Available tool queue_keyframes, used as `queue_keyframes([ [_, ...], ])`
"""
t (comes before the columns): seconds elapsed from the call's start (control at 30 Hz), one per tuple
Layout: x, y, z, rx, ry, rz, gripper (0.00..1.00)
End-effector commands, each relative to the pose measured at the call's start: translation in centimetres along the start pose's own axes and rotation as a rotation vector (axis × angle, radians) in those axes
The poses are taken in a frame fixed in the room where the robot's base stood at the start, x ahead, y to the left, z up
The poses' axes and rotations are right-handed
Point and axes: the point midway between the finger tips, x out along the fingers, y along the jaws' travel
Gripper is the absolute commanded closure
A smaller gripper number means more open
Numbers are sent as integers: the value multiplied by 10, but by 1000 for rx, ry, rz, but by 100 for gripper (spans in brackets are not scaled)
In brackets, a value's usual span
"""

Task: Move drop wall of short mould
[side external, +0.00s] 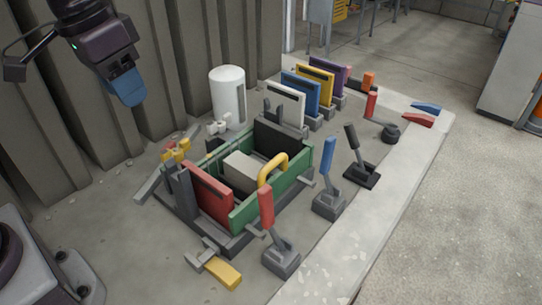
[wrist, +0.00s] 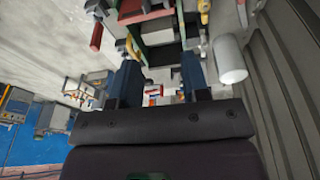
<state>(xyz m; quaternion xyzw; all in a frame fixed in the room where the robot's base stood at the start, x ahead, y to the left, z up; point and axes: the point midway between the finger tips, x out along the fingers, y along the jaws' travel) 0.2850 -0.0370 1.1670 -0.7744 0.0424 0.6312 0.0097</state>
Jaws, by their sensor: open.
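The mould is a green-walled box (side external: 243,217) in the middle of the bench in the side view. A red wall panel (side external: 207,193) stands at its near left end and a black panel (side external: 280,139) at its far end. A light grey block (side external: 240,170) and a yellow handle (side external: 273,168) are inside it. I cannot tell which panel is the drop wall. My gripper (side external: 127,92) hangs at upper left, well apart from the mould. In the wrist view my gripper (wrist: 160,58) is open with nothing between its blue fingers; part of the mould (wrist: 155,33) shows beyond them.
A white cylinder (side external: 228,97) stands behind the mould. White, blue (side external: 300,94), yellow and purple panels stand in a row at the back. Red (side external: 266,210), blue (side external: 328,160) and black levers stand along the right. A corrugated wall (side external: 60,120) rises at left.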

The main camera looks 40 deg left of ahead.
Motion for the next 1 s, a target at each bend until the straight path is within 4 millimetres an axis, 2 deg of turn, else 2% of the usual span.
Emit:
queue_keyframes([
  [0.1, 24, 16, -38, 4, -77, 26, 58],
  [0.4, 95, 63, -122, -29, -208, 94, 58],
  [0.5, 108, 75, -144, -51, -218, 118, 58],
  [0.6, 104, 80, -160, -72, -200, 138, 58],
  [0.7, 95, 84, -167, -87, -185, 151, 58],
  [0.77, 99, 84, -164, -97, -198, 150, 58],
  [0.87, 110, 86, -161, -98, -198, 149, 58],
  [1.0, 136, 90, -156, -98, -200, 148, 58],
])
